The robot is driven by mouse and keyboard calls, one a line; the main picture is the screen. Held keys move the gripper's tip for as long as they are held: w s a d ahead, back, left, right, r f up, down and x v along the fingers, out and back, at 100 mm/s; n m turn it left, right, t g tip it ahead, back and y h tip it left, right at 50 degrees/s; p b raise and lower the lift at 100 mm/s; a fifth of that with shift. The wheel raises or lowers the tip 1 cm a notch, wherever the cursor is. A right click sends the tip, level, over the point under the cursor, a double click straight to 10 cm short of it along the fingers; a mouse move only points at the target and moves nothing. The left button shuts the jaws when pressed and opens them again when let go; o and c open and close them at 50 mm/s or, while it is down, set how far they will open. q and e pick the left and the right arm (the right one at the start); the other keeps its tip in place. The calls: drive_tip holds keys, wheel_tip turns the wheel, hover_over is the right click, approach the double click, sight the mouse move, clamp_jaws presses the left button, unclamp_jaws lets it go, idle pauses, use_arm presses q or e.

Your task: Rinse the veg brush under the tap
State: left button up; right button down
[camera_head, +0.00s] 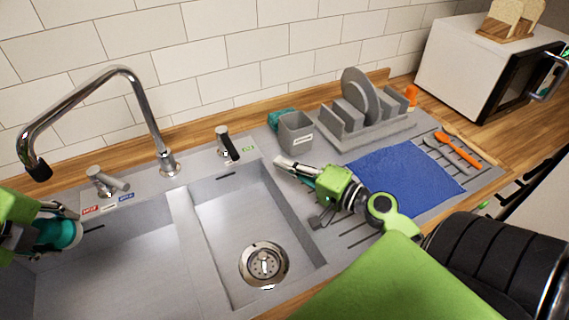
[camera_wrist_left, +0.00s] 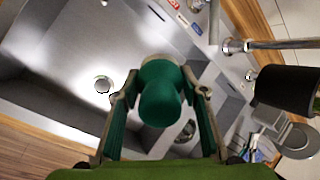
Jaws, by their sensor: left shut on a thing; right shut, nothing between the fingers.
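The veg brush (camera_head: 60,234) shows as a teal-green knob at the left edge of the head view. My left gripper (camera_head: 66,211) is shut on it, over the left sink basin (camera_head: 120,265). In the left wrist view the green brush (camera_wrist_left: 160,92) sits between the two fingers, with a pale rim at its far side. The tap (camera_head: 150,110) arches to the left, and its black spout end (camera_head: 38,172) is above and near the brush. I see no water from it. My right gripper (camera_head: 281,163) is shut and empty above the drainer.
A tap lever (camera_head: 108,182) stands by red and blue labels. A smaller basin (camera_head: 225,225) with a drain is at centre. A grey cup (camera_head: 296,133), dish rack (camera_head: 370,132), blue cloth (camera_head: 405,176) and orange-handled utensil (camera_head: 458,149) are to the right.

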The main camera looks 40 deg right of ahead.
drive_tip(key=shift+f+b, duration=0.55)
drive_tip(key=shift+f, duration=0.05)
use_arm(q)
drive_tip(key=s, duration=0.1)
drive_tip(key=s+a, duration=0.1)
drive_tip(key=s, duration=0.2)
drive_tip(key=shift+s+a, duration=0.25)
drive_tip(key=shift+a, duration=0.15)
idle(0.5)
